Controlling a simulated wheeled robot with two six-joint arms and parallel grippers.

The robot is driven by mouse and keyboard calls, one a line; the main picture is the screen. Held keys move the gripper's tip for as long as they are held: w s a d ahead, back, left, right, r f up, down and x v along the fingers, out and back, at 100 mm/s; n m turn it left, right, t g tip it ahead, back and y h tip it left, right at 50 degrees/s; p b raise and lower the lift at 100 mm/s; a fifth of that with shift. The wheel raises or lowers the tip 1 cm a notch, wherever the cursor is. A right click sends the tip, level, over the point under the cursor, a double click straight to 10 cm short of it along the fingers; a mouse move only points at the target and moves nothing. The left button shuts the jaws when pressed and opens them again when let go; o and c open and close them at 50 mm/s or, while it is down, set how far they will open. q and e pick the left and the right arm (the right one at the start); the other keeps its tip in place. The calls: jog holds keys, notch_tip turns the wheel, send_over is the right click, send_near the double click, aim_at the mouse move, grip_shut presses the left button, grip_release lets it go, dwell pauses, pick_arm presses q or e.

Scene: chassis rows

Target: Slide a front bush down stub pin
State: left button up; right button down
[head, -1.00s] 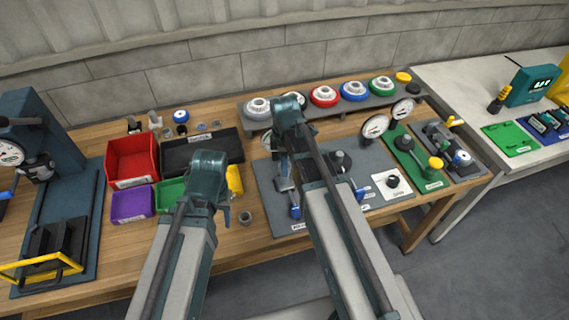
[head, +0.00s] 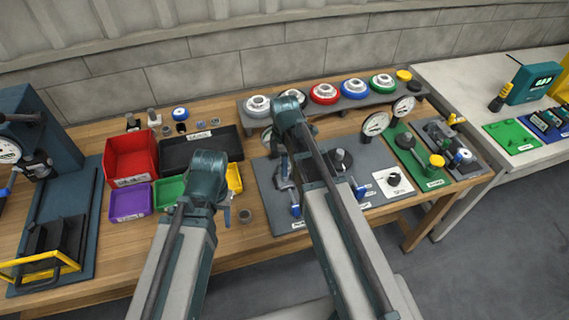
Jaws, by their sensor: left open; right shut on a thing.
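My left gripper (head: 227,215) is open and empty over the front of the wooden bench. A small grey ring-shaped part (head: 245,216), which may be a bush, stands on the bench just right of it, apart from it. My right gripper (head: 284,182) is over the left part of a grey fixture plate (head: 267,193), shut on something. My own wrist and forearm hide most of the jaws, so I cannot make out the held thing. A black round part with a post (head: 341,160) stands on the plate to the right. I cannot pick out the stub pin for certain.
Left are a red bin (head: 130,157), a purple bin (head: 130,202), a green bin (head: 169,190) and a black tray (head: 201,149). Blue-handled clamps (head: 295,209) rise from the plate. Dial gauges (head: 375,124) and a rack of coloured discs (head: 324,94) stand behind.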

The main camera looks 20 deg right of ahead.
pick_arm(q)
jog(key=shift+f, duration=0.2)
pick_arm(e)
jog(key=shift+f, duration=0.25)
pick_arm(q)
jog(key=shift+f+b, duration=0.6)
jog(key=shift+b, duration=0.2)
pick_arm(e)
jog(key=shift+f, duration=0.6)
jog(key=shift+c, duration=1.4)
grip_release()
pick_arm(q)
jog(key=shift+r, duration=0.15)
pick_arm(e)
jog(key=shift+r, duration=0.15)
pick_arm(q)
notch_tip(320, 180, up, 14)
jog(key=p, duration=1.3)
jog(key=shift+f+p, duration=0.2)
jog(key=shift+p, duration=0.2)
pick_arm(e)
notch_tip(320, 180, up, 14)
jog(key=shift+f, duration=0.2)
